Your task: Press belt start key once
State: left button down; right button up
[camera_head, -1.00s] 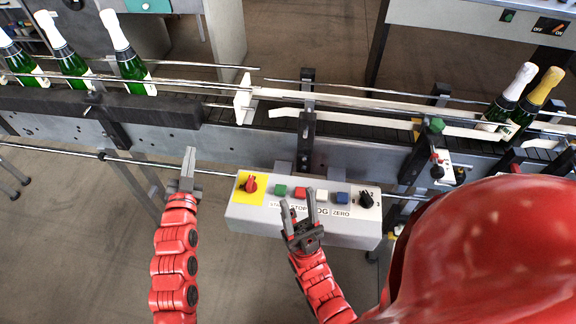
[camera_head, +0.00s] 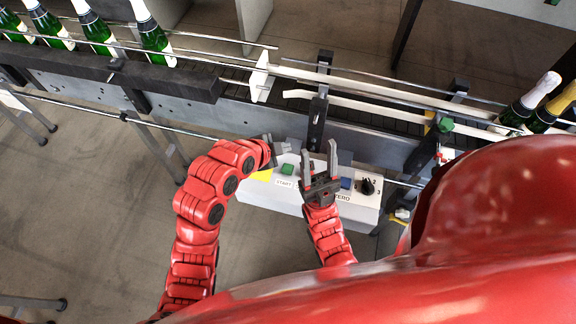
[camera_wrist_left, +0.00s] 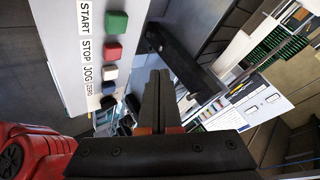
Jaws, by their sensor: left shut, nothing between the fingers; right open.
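The belt start key is the green square button (camera_head: 287,169) above the START label on the white control box (camera_head: 366,209). It also shows in the left wrist view (camera_wrist_left: 117,22), at the top of a row with red, white and blue keys. My left gripper (camera_head: 268,146) is shut and empty, just left of and behind the green key, in front of the yellow patch and apart from the key as far as I can tell. Its shut fingers (camera_wrist_left: 156,98) point past the box in the wrist view. My right gripper (camera_head: 320,165) is open over the middle of the box and hides the stop and jog keys.
A black rotary knob (camera_head: 367,186) is at the box's right end. The conveyor (camera_head: 215,108) runs behind the box, with green bottles (camera_head: 152,34) at left and more bottles (camera_head: 528,104) at right. A rail (camera_head: 170,129) passes behind my left gripper.

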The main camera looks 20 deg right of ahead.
pick_arm(q)
notch_tip(320, 180, down, 6)
notch_tip(320, 180, down, 2)
jog(key=shift+f+b, duration=0.25)
jog(key=shift+b, duration=0.85)
jog(key=shift+f, duration=0.2)
jog(key=shift+r, duration=0.1)
dwell(1.1)
jog(key=shift+f+b, duration=0.5)
jog(key=shift+b, duration=0.55)
